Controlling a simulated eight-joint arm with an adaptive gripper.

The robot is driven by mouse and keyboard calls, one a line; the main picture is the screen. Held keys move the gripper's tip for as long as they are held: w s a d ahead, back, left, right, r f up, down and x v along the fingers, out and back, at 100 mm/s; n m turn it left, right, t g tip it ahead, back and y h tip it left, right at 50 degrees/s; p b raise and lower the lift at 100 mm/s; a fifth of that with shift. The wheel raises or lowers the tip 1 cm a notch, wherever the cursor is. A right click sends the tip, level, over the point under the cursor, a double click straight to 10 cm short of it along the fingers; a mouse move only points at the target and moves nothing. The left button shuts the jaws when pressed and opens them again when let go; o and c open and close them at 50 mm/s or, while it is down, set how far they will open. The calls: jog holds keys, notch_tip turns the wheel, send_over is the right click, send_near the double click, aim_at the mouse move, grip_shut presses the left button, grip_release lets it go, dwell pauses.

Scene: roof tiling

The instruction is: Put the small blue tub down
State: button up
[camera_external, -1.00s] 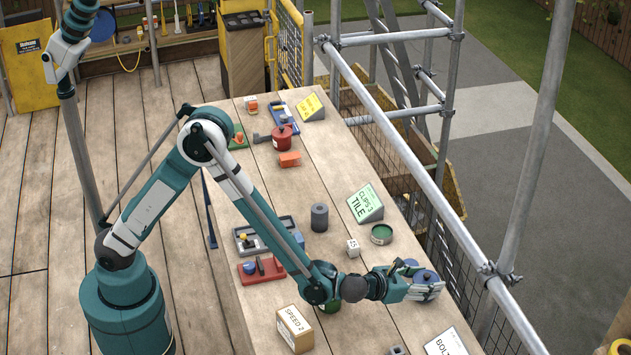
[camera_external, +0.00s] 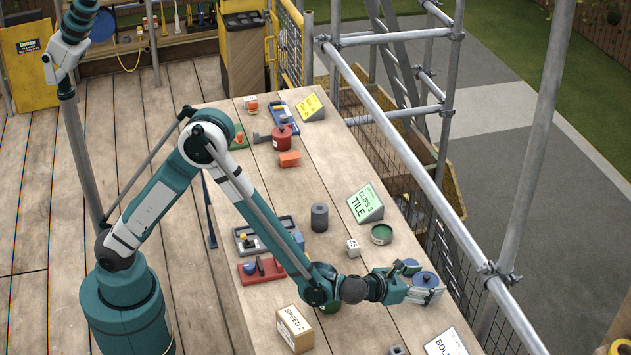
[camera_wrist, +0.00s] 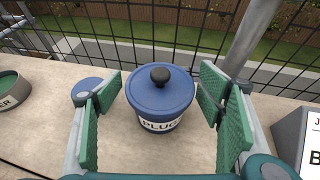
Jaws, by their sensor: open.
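The small blue tub (camera_wrist: 160,103) has a blue lid with a black knob and a white label reading "PLUG". In the wrist view it stands upright on the wooden table, between my gripper's (camera_wrist: 163,108) green pads, with clear gaps on both sides. My gripper is open. In the external view the blue tub (camera_external: 427,279) shows at my gripper (camera_external: 425,292), near the right edge of the table; the fingers partly hide it.
An open green tin (camera_external: 381,234) and a numbered cube (camera_external: 353,247) stand behind my gripper. A white sign (camera_external: 446,342) stands in front. Scaffold rails (camera_external: 400,150) run along the right edge.

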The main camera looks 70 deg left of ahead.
jog(key=shift+r, duration=0.2)
jog(key=p+v, duration=0.2)
jog(key=v, duration=1)
dwell(0.4)
jog(key=s+a+r+n+g, duration=0.1)
jog(key=s+a+r+n, duration=0.35)
jog(key=a, duration=0.25)
jog(key=s+a+r+n+g, duration=0.2)
jog(key=s+a+r+n, duration=0.3)
jog(key=a, duration=0.3)
jog(key=s+a+r+n+g, duration=0.1)
jog(key=s+a+r+n, duration=0.25)
jog(key=a+n, duration=0.3)
jog(key=s+a+n+h, duration=0.1)
jog(key=s+a+n, duration=0.2)
jog(key=s+n, duration=0.3)
jog(key=s+a+r+n+g, duration=0.1)
jog(key=s+a+n, duration=0.3)
jog(key=s, duration=0.9)
jog(key=s+a+n+g+h, duration=0.1)
jog(key=s+a+n, duration=0.2)
jog(key=s+n, duration=0.4)
jog(key=shift+s+a+r+n+h, duration=0.2)
jog(key=shift+s+r+n+h, duration=0.15)
jog(key=shift+s, duration=0.85)
